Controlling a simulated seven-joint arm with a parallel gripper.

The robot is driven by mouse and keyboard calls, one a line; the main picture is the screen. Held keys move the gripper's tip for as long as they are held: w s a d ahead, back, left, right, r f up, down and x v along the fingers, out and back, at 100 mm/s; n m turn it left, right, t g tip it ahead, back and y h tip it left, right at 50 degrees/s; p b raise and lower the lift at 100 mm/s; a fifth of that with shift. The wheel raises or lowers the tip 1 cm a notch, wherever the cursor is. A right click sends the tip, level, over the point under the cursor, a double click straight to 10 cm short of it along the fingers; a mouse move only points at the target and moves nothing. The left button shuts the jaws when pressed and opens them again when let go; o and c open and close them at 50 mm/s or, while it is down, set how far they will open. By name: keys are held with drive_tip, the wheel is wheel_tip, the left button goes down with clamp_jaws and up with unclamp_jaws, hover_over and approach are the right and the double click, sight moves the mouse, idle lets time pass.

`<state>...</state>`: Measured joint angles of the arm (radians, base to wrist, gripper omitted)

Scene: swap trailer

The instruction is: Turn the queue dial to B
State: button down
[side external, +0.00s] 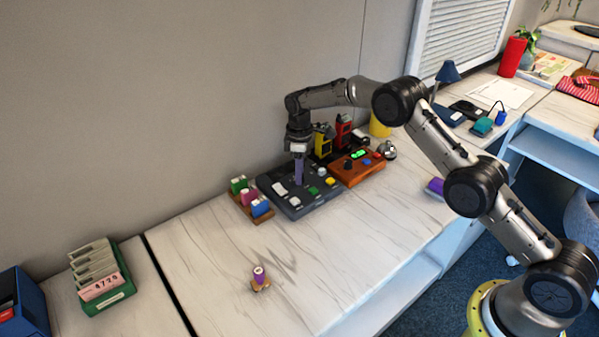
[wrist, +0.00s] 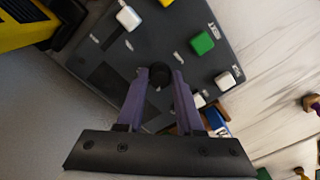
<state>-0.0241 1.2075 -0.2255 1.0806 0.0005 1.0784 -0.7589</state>
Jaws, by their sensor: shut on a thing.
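A dark grey control panel (side external: 272,185) lies on the counter by the wall, with white, green and yellow buttons. It fills much of the wrist view (wrist: 187,22). My gripper (side external: 298,183) points straight down over the panel's left part. In the wrist view its purple fingers (wrist: 160,72) are shut on a black round dial knob (wrist: 159,79), one finger on each side. The knob is hidden by the fingers in the side view. Printed labels surround the knob, but I cannot read its setting or find the B.
An orange box (side external: 345,179) with a green display stands right of the panel. Yellow (side external: 322,143) and red (side external: 343,131) handheld units stand behind. A wooden rack (side external: 241,203) of coloured blocks is close on the left. A stamp (side external: 260,277) stands in front; the counter around it is clear.

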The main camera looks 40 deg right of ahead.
drive_tip(key=m, duration=0.4)
drive_tip(key=shift+m, duration=0.3)
drive_tip(key=m, duration=0.4)
idle(0.6)
drive_tip(key=c, duration=0.6)
unclamp_jaws()
drive_tip(key=shift+o, duration=0.2)
wheel_tip(320, 180, up, 14)
